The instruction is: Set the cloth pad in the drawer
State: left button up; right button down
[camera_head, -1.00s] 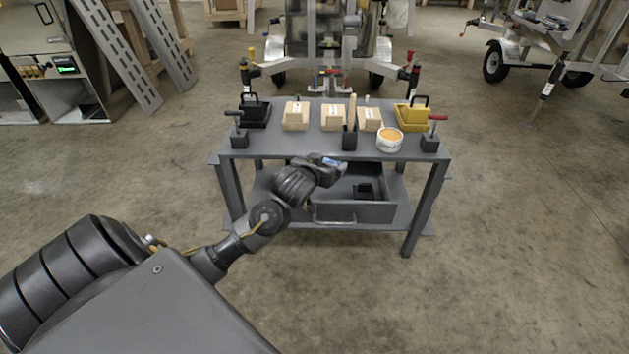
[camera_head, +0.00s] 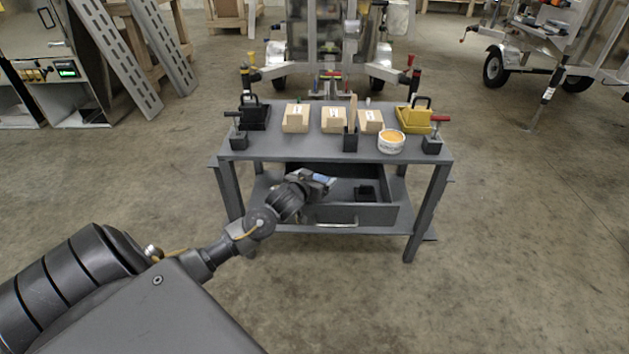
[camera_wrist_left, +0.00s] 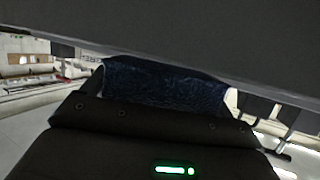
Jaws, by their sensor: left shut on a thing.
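The cloth pad is dark blue with pale edges in the left wrist view (camera_wrist_left: 165,84), where my left gripper is shut on it. In the head view it is a small blue patch (camera_head: 323,179) at the tip of my left gripper (camera_head: 325,183). The gripper is at the left part of the open drawer (camera_head: 352,214), under the tabletop. I cannot tell whether the pad touches the drawer floor. A small black block (camera_head: 366,192) is inside the drawer, to the right of the gripper. My right gripper is not in view.
The grey workbench tabletop (camera_head: 310,146) is above and behind the gripper. The floor in front is clear.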

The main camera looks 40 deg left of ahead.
pick_arm(q)
jog(key=shift+f, duration=0.1)
jog(key=shift+f, duration=0.5)
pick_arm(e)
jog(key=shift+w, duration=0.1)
pick_arm(q)
jog(key=o, duration=0.8)
jog(key=shift+r, duration=0.2)
jog(key=r+p+v, duration=0.1)
jog(key=p+v, duration=0.1)
jog(key=v, duration=0.9)
jog(key=s+d+f+m+g+h, duration=0.2)
jog(key=s+d+f+g, duration=0.2)
jog(key=s+d, duration=0.5)
jog(key=s+d+f+m+g+h, duration=0.2)
jog(key=s+d+f+g, duration=0.3)
jog(key=s+d+f, duration=0.4)
jog(key=s+m, duration=0.1)
jog(key=s, duration=0.6)
jog(key=shift+g, duration=0.3)
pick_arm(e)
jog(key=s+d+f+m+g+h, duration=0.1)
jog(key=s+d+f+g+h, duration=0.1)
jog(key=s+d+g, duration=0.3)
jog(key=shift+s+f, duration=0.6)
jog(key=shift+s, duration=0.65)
